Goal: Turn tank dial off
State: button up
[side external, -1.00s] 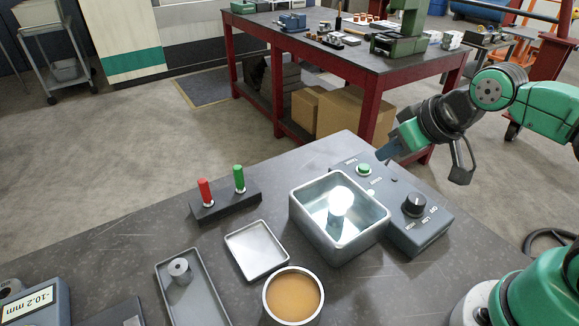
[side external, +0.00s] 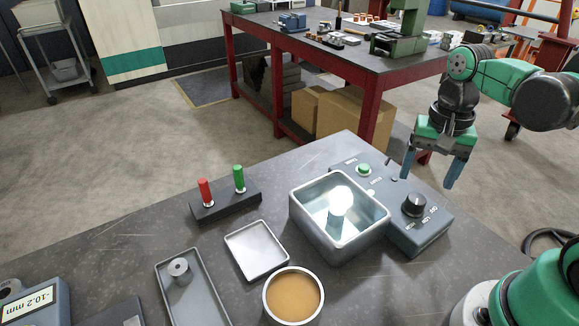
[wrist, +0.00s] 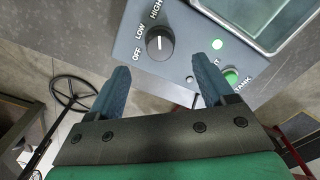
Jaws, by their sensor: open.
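The tank dial (side external: 414,205) is a black round knob on the grey control panel (side external: 405,238) beside the tank. In the wrist view the dial (wrist: 160,43) stands among the labels OFF, LOW and HIGH. Its white mark looks roughly upright in that view, away from OFF and towards the HIGH side. My gripper (side external: 431,171) is open and empty, with its fingers pointing down, above and behind the panel. In the wrist view the gripper (wrist: 160,68) has its two blue fingers apart, with the dial ahead of the gap. It touches nothing that I can see.
The metal tank (side external: 322,238) with a bright glow inside adjoins the panel. A green button (side external: 364,169) and a lit green lamp (side external: 371,193) are on the panel. A round pan (side external: 267,300), square tray (side external: 230,238) and red and green handles in a rack (side external: 225,208) stand left.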

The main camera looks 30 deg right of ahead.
aim_at(417, 198)
jog(key=shift+f, duration=2.65)
grip_shut()
